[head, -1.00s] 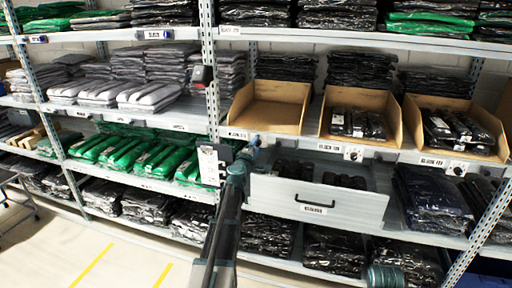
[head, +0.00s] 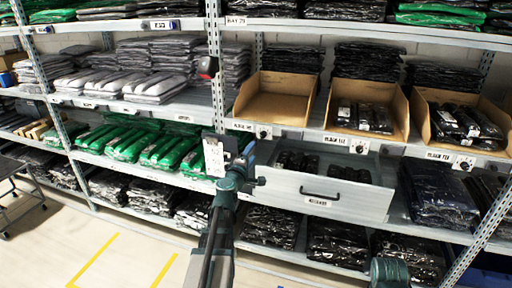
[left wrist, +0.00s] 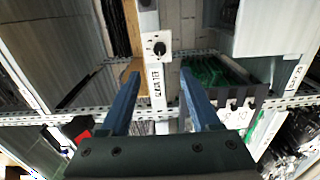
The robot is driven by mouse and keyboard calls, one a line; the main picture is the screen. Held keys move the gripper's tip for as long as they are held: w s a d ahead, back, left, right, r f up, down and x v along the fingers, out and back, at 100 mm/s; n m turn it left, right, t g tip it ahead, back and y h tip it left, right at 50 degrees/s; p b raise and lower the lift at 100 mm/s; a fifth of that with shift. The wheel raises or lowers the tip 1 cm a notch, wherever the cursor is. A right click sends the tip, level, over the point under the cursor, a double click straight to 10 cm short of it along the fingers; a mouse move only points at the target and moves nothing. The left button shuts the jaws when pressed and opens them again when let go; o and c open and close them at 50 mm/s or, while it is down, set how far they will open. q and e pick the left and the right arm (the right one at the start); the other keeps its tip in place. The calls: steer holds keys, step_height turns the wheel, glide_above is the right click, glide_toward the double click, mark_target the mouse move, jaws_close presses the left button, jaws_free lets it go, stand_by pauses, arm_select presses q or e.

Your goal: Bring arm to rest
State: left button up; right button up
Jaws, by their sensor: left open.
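My left arm reaches up from the bottom of the head view, and its gripper (head: 249,162) is in front of the shelf, beside the left end of the grey drawer (head: 350,200). In the left wrist view the two blue fingers (left wrist: 158,88) stand apart with nothing held between them. A shelf label and a round black knob (left wrist: 159,48) show beyond the gap. A teal part of my right arm shows at the lower right of the head view; its gripper is not seen.
An empty cardboard bin (head: 272,106) and two bins of black packs (head: 368,125) (head: 463,131) stand on the shelf above the drawer. Green packs (head: 125,143) lie to the left. The floor (head: 130,255) at lower left is clear.

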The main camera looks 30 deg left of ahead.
arm_select(q)
steer(key=shift+s+d, duration=0.15)
steer(key=shift+s, duration=0.45)
steer(key=w+d+f+m+g+h, duration=0.15)
steer(key=d+m+h, duration=0.25)
steer(key=d, duration=0.5)
steer(key=w+d+f+m+h, duration=0.1)
steer(key=d+f+m+h, duration=0.2)
steer(key=d, duration=0.6)
steer(key=s+d+f+m+g+h, duration=0.1)
steer(key=s+d+f+m+g, duration=0.45)
steer(key=d, duration=0.55)
steer(key=s+d+f+m+g+h, duration=0.2)
steer(key=s+d+f+m+g, duration=0.4)
steer(key=d, duration=0.6)
steer(key=s+f+m+g+y, duration=0.2)
steer(key=s+f+m+y, duration=0.1)
steer(key=s, duration=0.5)
steer(key=s+f+m+g+y, duration=0.3)
steer(key=s+y, duration=0.1)
steer(key=s, duration=0.3)
step_height(320, 180, up, 16)
steer(key=p, duration=1.6)
steer(key=shift+s+a, duration=0.2)
steer(key=shift+s, duration=0.1)
